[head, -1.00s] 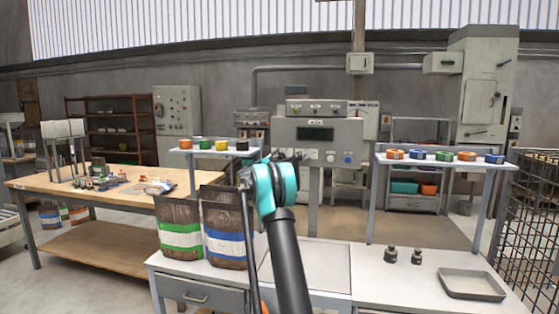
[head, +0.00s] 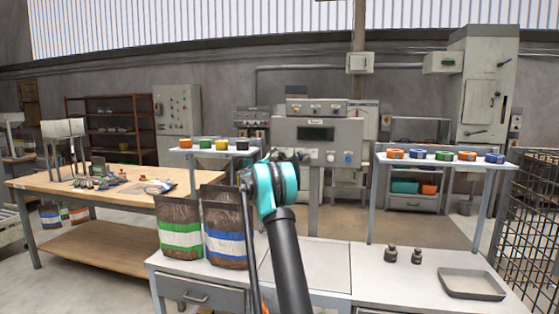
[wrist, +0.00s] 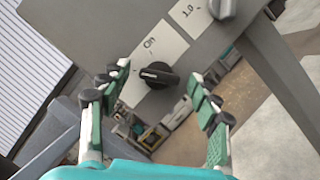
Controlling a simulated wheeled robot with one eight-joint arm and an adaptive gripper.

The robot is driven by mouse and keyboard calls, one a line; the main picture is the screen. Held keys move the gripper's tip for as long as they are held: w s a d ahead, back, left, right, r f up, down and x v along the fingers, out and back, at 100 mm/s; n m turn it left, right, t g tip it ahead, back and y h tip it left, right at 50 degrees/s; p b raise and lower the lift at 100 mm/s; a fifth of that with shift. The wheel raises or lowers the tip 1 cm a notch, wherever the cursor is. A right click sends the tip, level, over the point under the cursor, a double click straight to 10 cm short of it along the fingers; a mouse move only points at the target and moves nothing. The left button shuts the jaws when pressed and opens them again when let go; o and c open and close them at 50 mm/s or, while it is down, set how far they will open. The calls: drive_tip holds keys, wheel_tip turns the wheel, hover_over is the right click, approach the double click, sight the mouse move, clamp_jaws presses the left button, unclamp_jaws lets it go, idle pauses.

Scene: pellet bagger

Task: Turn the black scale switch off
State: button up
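The black scale switch (wrist: 158,75) is a rotary knob on a grey panel, with a white label beside it that appears to read "On". In the wrist view it sits between the tips of my gripper (wrist: 153,84), whose two fingers are spread apart with nothing gripped. I cannot tell whether a fingertip touches the knob. In the head view the grey scale console (head: 317,150) stands behind the bench with a dark display. My arm and the gripper's body hide the switch there.
A second knob (wrist: 223,8) with a "1.0" label is close by on the same panel. Two pellet bags (head: 180,238) stand on the bench left of my arm. Shelves with coloured blocks flank the console (head: 440,161). A shallow tray (head: 472,296) lies at right.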

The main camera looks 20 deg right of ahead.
drive_tip(key=shift+s, duration=0.1)
drive_tip(key=v, duration=1.1)
drive_tip(key=shift+s+a, duration=0.25)
drive_tip(key=shift+a, duration=0.05)
drive_tip(key=shift+f, duration=0.1)
drive_tip(key=s+a+f+m+g+y, duration=0.1)
drive_tip(key=s+f+m+g+y, duration=0.15)
drive_tip(key=s+f, duration=0.45)
drive_tip(key=s+f+m+g+y, duration=0.1)
drive_tip(key=s+f+m+y, duration=0.15)
drive_tip(key=s, duration=0.95)
drive_tip(key=s+a+f+m+g+y, duration=0.1)
drive_tip(key=s+f+m+g+y, duration=0.15)
drive_tip(key=s+f, duration=0.45)
drive_tip(key=s+a+f+m+y, duration=0.1)
drive_tip(key=s+a+f+y, duration=0.2)
drive_tip(key=s, duration=0.7)
drive_tip(key=s+a+f+m+g+y, duration=0.1)
drive_tip(key=s+a+f+m+y, duration=0.1)
drive_tip(key=s+a+f, duration=0.5)
drive_tip(key=s+a+f+m+y, duration=0.2)
drive_tip(key=s+a+f+y, duration=0.2)
drive_tip(key=s, duration=1.1)
drive_tip(key=a+f, duration=0.1)
drive_tip(key=a, duration=0.1)
drive_tip(key=shift+s+a+g, duration=0.2)
drive_tip(key=shift+a+g, duration=0.1)
drive_tip(key=shift+a, duration=0.1)
drive_tip(key=shift+f+m, duration=0.15)
drive_tip(key=shift+m, duration=0.1)
